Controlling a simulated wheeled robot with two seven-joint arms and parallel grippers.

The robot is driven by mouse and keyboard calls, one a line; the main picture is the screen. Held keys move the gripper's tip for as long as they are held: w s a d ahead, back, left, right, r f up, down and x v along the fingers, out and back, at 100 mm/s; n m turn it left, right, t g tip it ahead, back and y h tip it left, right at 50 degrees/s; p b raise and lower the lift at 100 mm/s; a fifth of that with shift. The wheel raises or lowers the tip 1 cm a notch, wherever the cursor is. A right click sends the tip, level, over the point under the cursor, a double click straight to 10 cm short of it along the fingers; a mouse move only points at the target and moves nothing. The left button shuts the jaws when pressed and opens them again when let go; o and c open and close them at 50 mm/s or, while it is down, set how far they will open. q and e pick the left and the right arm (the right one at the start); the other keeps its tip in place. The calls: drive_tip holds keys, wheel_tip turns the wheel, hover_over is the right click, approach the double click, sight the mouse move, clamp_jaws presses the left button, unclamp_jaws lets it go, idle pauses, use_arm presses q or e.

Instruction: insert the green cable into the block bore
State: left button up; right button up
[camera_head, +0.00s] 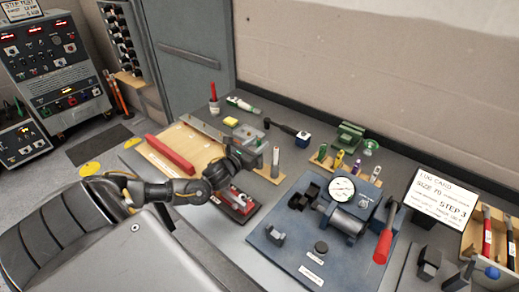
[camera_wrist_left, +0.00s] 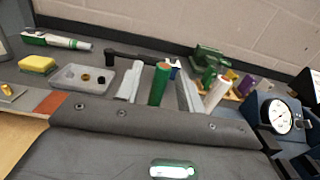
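The green cable (camera_wrist_left: 159,84) is an upright cylinder with an orange-brown top end in the left wrist view. The cable's lower part is hidden by the gripper body. A small red-and-silver block fixture (camera_head: 237,202) lies below my left wrist; I cannot make out a bore. My right gripper is out of view.
A pale cylinder (camera_head: 303,140) stands right of the gripper. The blue press (camera_head: 330,235) with gauge and red lever fills the right of the bench. A rack of coloured pieces (camera_head: 345,166) and a green vise-like tool (camera_head: 347,136) stand behind. A red bar (camera_head: 170,155) lies left.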

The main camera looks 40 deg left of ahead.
use_arm(q)
drive_tip(key=shift+w, duration=0.75)
drive_tip(key=shift+s, duration=0.15)
drive_tip(key=shift+c, duration=0.6)
clamp_jaws()
